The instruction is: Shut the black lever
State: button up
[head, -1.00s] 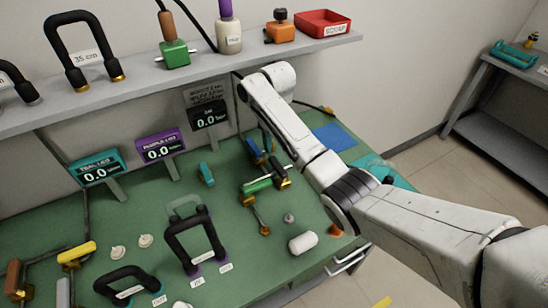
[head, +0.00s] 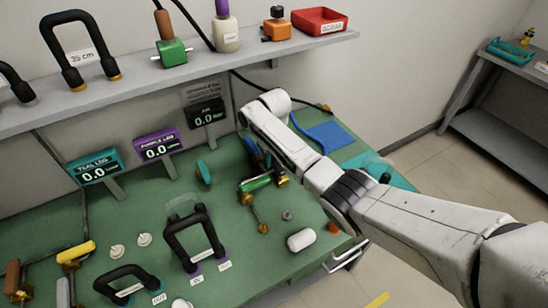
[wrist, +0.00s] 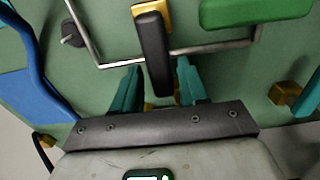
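The black lever (wrist: 152,45) shows in the wrist view as a dark bar on a brass valve body (wrist: 165,14), over a thin metal pipe. Its near end reaches down between the two teal fingers of my gripper (wrist: 157,66). The fingers are apart, one on each side of the lever, with gaps showing. I see no firm contact. In the head view my arm hides most of the gripper and the black lever.
A green lever (wrist: 250,10) on the same pipework is close at right, also in the head view (head: 256,184). A brass fitting (wrist: 290,95) is right of my gripper. A blue sheet (wrist: 30,100) lies left. A white cylinder (head: 301,240) and black-handled frame (head: 190,240) stand on the bench.

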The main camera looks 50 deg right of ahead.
grip_shut()
